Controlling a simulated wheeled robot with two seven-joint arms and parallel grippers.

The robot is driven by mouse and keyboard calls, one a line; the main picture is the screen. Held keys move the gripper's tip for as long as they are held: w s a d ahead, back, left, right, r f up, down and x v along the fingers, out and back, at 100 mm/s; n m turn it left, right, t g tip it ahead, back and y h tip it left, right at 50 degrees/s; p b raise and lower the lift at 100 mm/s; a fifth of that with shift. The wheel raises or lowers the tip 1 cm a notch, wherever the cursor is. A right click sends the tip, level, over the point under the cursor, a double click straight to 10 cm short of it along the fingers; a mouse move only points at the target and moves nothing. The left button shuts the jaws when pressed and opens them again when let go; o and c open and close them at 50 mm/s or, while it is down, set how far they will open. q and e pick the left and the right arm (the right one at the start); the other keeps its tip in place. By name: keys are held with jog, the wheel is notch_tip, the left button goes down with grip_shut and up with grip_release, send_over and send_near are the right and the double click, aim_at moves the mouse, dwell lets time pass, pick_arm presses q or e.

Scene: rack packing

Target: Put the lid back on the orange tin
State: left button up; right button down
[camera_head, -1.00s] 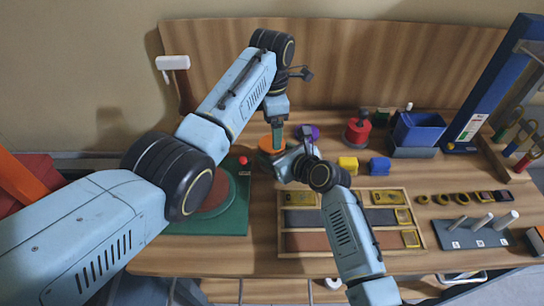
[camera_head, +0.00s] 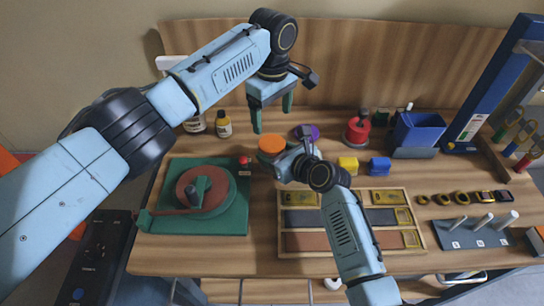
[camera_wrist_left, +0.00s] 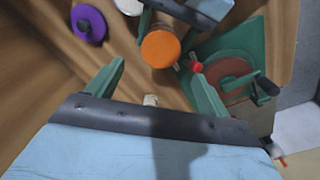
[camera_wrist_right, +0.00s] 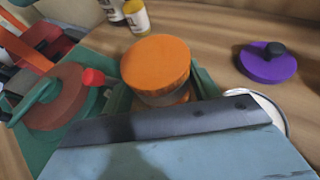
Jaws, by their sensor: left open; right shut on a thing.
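The orange tin (camera_wrist_right: 165,97) stands upright on the table, with a round orange lid (camera_wrist_right: 155,60) on top. The lid looks level and seated in the right wrist view; it also shows in the head view (camera_head: 271,143) and the left wrist view (camera_wrist_left: 160,47). My right gripper (camera_wrist_right: 163,92) is shut around the tin's side below the lid, coming from the lower right in the head view (camera_head: 281,160). My left gripper (camera_head: 272,119) is open and empty, raised above the tin and apart from it. Its two green fingers show spread in the left wrist view (camera_wrist_left: 158,72).
A purple disc (camera_wrist_right: 267,66) with a black knob is beside the tin. A green fixture (camera_head: 235,222) with a reddish disc lies left. A divided wooden tray (camera_head: 283,245) is in front. Small bottles (camera_head: 223,124) stand behind left. Yellow (camera_head: 348,165) and blue blocks are right.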

aim_at(272, 143)
dwell(0.4)
pick_arm(q)
jog(key=shift+f, duration=4.05)
jog(key=c, duration=0.9)
jog(key=o, duration=1)
